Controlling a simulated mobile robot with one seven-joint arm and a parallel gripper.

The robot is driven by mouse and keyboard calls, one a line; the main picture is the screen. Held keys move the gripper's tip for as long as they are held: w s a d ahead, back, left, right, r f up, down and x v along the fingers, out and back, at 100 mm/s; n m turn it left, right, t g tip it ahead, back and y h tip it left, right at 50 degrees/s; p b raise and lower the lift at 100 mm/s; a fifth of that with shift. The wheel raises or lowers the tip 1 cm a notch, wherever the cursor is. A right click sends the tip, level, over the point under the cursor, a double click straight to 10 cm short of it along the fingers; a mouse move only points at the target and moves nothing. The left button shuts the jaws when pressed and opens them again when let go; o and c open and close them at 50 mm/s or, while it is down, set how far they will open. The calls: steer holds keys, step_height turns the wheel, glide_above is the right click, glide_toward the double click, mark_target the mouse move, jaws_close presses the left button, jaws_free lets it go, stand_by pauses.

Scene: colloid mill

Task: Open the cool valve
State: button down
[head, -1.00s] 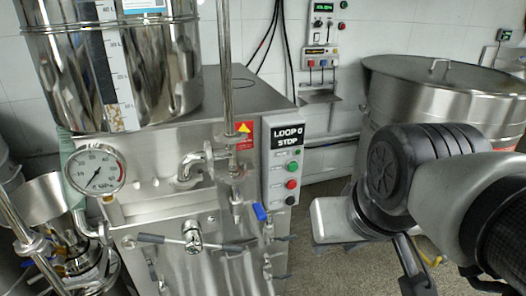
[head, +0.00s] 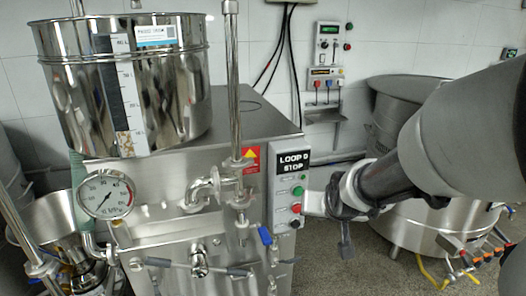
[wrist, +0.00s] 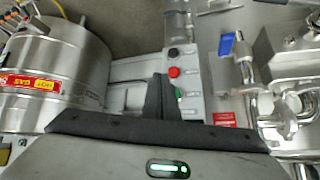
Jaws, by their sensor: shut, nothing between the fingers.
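A small valve with a blue handle (head: 265,235) hangs on the pipework at the machine's front, just left of the button panel. It also shows in the wrist view (wrist: 227,44), upper right of my fingers. No label on it is readable, so I cannot confirm it is the cool valve. My gripper (wrist: 160,80) is shut and empty, its dark fingers together. In the wrist view the fingers overlap the panel's edge. In the head view my gripper (head: 345,248) is right of the panel and of the blue handle, apart from the handle.
The button panel (head: 287,190) has green, red and black buttons close to my gripper. A pressure gauge (head: 105,195) and a steel hopper (head: 185,90) are at left. A large steel vessel (head: 425,228) stands at right.

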steer(key=w+d+f+t+p, duration=0.3)
steer(key=w+f, duration=0.7)
steer(key=f, duration=0.4)
steer(key=s+a+f+n+t+y+p, duration=0.2)
steer(key=s+f+n+t+y+p, duration=0.1)
steer(key=s+f, duration=0.5)
step_height(320, 180, down, 2)
steer(key=shift+a+f+n+y, duration=0.1)
steer(key=shift+a+n+y, duration=0.35)
steer(key=shift+n, duration=0.65)
steer(key=shift+d, duration=0.1)
